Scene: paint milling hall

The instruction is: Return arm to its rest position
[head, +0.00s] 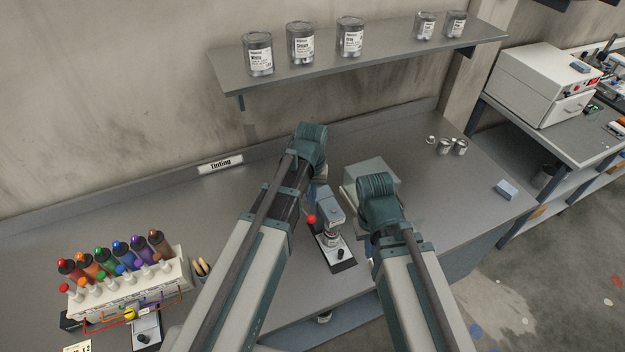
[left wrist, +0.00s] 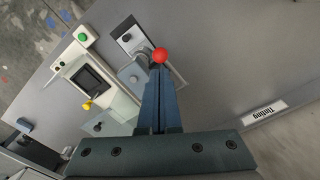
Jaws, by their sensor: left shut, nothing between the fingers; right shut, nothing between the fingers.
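My left arm comes in from the lower left in the head view. My left gripper (head: 314,194) shows partly as a small blue patch below its teal wrist. In the left wrist view, its two blue fingers (left wrist: 160,92) are together with nothing between them. Their tips appear close to the red ball knob (left wrist: 160,56) of a small bench device (head: 331,228); I cannot tell whether they touch it. My right arm reaches up from the lower right, its teal wrist beside a pale box-shaped machine (head: 369,172). The right fingers are hidden.
A rack (head: 130,288) of coloured bottles stands at the bench's left. A wall shelf (head: 364,63) with several cans is above. Small metal cans (head: 460,147) and a blue block (head: 507,189) are at right. The bench left of the arms, below the Tinting sign (head: 220,164), has clear room.

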